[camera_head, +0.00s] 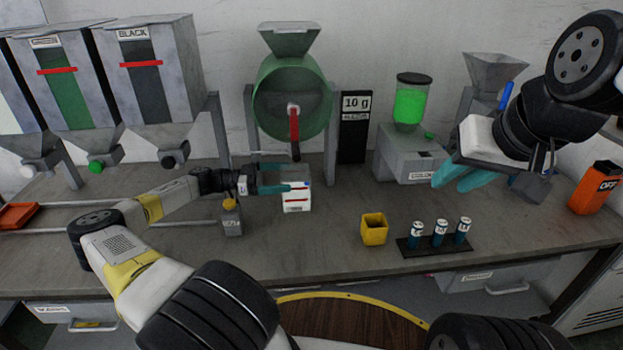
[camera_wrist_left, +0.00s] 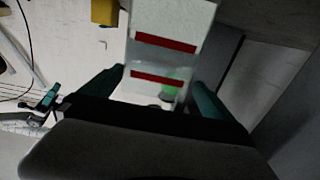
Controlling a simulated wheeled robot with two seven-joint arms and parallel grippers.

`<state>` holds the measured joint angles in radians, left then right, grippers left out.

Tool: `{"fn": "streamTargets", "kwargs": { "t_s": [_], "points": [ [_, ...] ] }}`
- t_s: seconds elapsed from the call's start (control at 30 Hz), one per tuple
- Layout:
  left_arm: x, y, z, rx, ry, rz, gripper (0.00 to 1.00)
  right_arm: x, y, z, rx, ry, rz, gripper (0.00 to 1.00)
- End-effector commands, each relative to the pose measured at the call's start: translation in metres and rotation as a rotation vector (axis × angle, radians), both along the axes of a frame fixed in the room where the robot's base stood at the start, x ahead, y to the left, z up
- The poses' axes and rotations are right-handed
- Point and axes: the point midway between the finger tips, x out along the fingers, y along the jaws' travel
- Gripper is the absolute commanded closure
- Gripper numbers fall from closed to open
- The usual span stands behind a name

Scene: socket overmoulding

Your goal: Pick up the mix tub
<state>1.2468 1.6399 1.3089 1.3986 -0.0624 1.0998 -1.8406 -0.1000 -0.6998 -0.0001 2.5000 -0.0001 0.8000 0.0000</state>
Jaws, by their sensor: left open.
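The mix tub appears to be the white, squarish container with red stripes (camera_head: 296,203) standing on the bench below the green drum. In the left wrist view the tub (camera_wrist_left: 168,58) shows two red bands and lies between the two teal fingers. My left gripper (camera_head: 292,180) is open, with its fingers on either side of the tub; whether they touch it I cannot tell. My right gripper (camera_head: 459,178) is raised over the right part of the bench, away from the tub. Its teal fingers overlap in view, so their gap is unclear.
A small bottle with a yellow cap (camera_head: 231,218) stands close to my left wrist. A yellow cup (camera_head: 374,229) and a rack of three vials (camera_head: 438,245) stand to the right. The green drum mixer (camera_head: 270,95) with its red handle is behind the tub. Bench between tub and cup is clear.

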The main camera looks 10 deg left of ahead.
Motion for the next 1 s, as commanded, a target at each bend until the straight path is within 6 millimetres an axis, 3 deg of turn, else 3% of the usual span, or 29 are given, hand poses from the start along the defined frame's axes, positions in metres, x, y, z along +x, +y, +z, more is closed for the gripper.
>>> {"fn": "streamTargets", "kwargs": {
  "t_s": [0.5, 0.83, 1.0],
  "points": [
    [0.012, -0.066, 0.003, -0.001, 0.0, -0.003, 0.0, 0.0, 0.0, 0.0, 0.0, 0.0, 0.0, 0.7],
    [0.015, -0.073, 0.003, 0.0, 0.0, -0.001, 0.0, 0.0, 0.0, 0.0, 0.0, 0.0, 0.0, 0.7],
    [0.015, -0.073, 0.003, 0.0, 0.0, -0.001, 0.31, 0.0, 0.0, 0.0, 0.0, 0.0, 0.0, 0.7]
  ]
}}
